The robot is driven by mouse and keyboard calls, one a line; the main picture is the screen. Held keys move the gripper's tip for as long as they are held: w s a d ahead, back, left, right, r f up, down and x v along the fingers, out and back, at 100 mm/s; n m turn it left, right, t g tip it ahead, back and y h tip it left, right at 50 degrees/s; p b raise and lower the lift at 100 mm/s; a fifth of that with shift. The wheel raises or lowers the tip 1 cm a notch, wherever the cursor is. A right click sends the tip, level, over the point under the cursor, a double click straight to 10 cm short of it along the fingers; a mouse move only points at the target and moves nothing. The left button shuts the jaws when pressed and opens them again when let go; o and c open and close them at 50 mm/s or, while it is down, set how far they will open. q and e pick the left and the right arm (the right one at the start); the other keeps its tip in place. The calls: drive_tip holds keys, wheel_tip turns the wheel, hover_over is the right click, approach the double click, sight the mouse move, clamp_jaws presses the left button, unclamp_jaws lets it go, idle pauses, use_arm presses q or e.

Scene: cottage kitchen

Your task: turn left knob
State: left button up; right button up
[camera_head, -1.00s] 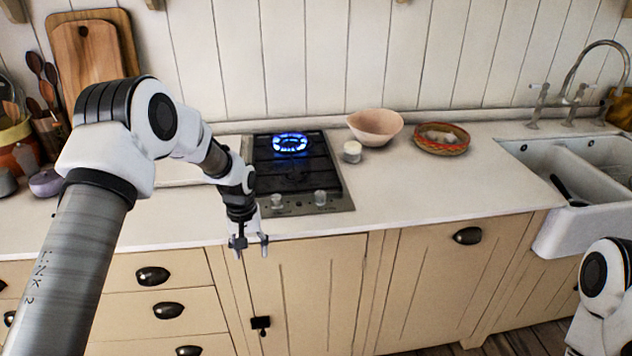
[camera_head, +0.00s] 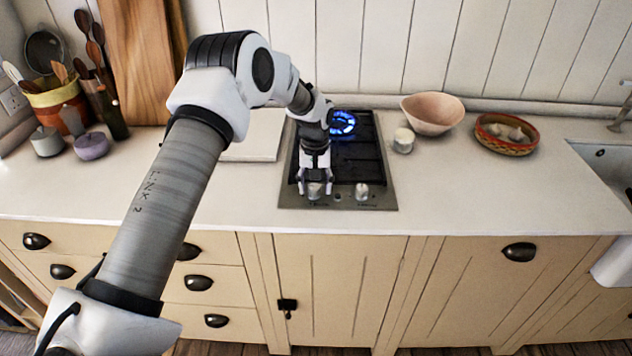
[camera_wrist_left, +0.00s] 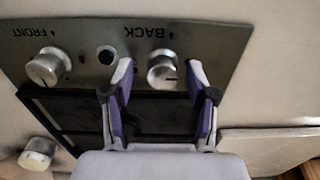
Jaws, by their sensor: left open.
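The left knob (camera_head: 315,191) is a small silvery knob on the front strip of the cooktop (camera_head: 388,200). In the left wrist view this knob (camera_wrist_left: 162,74), by the upside-down word BACK, shows between my fingertips. My left gripper (camera_head: 314,183) is open, with one finger on each side of the knob. In the wrist view the gripper (camera_wrist_left: 161,67) shows no clear contact with the knob. The right knob (camera_head: 361,191) is apart from the gripper; in the wrist view it is by the word FRONT (camera_wrist_left: 43,69). My right gripper is out of view.
A blue flame (camera_head: 342,122) burns at the back of the cooktop. A white jar (camera_head: 403,141), a pink bowl (camera_head: 433,113) and a patterned basket (camera_head: 507,134) stand to the right. The counter front (camera_head: 470,205) is clear.

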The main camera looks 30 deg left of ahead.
use_arm(q)
drive_tip(key=shift+s+r, duration=0.2)
drive_tip(key=shift+s+a+r, duration=0.1)
drive_tip(key=shift+s, duration=0.05)
drive_tip(key=c, duration=0.6)
clamp_jaws()
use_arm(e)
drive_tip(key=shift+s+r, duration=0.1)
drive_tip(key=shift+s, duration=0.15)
